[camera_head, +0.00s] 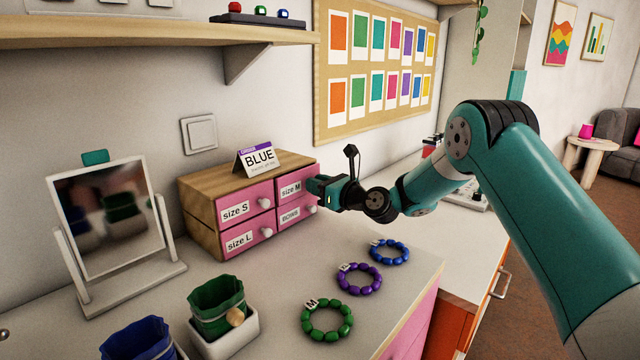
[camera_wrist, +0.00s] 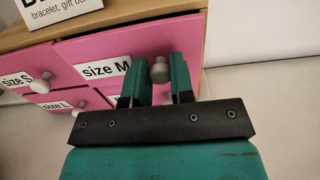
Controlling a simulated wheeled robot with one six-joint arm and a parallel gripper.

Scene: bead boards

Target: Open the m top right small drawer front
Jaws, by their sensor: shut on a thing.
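A small wooden drawer box (camera_head: 205,216) with pink fronts stands against the wall. Its top right drawer front (camera_head: 290,189) carries the label "size M"; the same front also shows in the wrist view (camera_wrist: 90,49). My gripper (camera_head: 317,188) is at the right end of this front. In the wrist view my two teal fingers (camera_wrist: 162,78) are shut on the front's grey knob (camera_wrist: 158,69). The front looks flush or nearly flush with the box. My gripper hides its right end in the head view.
"Size S" (camera_head: 236,210) and "size L" (camera_head: 240,240) fronts are at left, a "BONUS" front (camera_head: 290,213) below. A BLUE card (camera_head: 259,160) stands on top. Green (camera_head: 327,320), purple (camera_head: 359,279) and blue (camera_head: 389,251) bracelets lie in front. A mirror (camera_head: 106,220) stands left.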

